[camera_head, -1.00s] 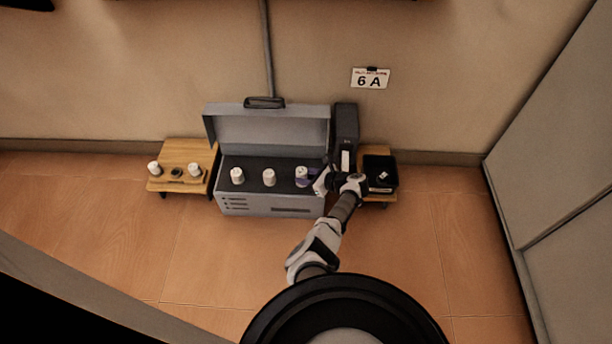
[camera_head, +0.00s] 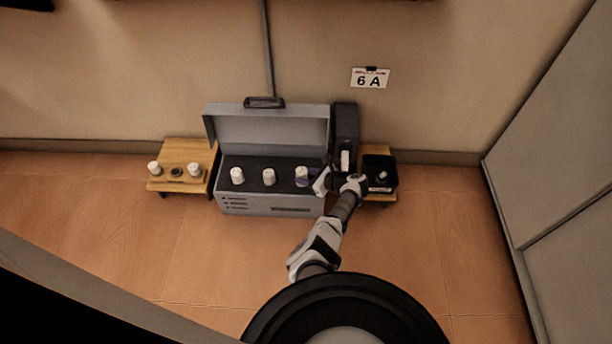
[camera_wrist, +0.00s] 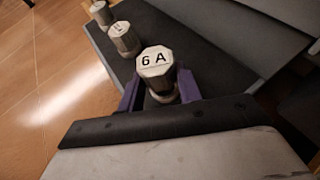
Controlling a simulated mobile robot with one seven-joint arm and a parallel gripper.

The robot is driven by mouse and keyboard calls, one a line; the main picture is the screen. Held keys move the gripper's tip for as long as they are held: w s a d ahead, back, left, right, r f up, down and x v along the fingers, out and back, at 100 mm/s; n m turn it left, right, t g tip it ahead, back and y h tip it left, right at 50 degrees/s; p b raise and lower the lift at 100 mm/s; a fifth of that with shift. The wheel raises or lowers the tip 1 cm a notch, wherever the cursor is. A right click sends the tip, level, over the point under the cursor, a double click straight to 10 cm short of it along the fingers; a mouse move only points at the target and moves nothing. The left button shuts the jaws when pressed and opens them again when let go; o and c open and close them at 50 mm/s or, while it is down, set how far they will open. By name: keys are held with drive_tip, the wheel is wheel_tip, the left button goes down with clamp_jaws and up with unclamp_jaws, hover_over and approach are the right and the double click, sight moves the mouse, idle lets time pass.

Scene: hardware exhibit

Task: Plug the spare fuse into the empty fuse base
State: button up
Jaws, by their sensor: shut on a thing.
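A white faceted fuse marked 6 A (camera_wrist: 155,65) stands between the purple fingers of my gripper (camera_wrist: 160,92) in the wrist view. My gripper is shut on it. In the head view the fuse (camera_head: 301,174) is at the right end of a row in the open grey box (camera_head: 268,204), with my gripper (camera_head: 308,178) at its right side. Its lower end is hidden, so I cannot tell whether it is seated in a base. Two other white fuses (camera_head: 237,176) (camera_head: 269,177) stand upright in the box to its left.
A wall sign (camera_head: 370,78) reads 6 A. A low wooden stand (camera_head: 185,152) on the left holds two white fuses and a dark round piece. A black tray (camera_head: 380,160) with a small light object lies right of the box. A dark upright case (camera_head: 346,122) adjoins the box.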

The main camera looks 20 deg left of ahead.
drive_tip(key=shift+f+b, duration=0.35)
drive_tip(key=shift+f, duration=0.45)
idle(1.6)
drive_tip(key=o, duration=1.1)
drive_tip(key=shift+o, duration=0.5)
drive_tip(key=o, duration=0.4)
drive_tip(key=shift+r, duration=0.1)
wheel_tip(320, 180, up, 7)
drive_tip(key=p, duration=0.7)
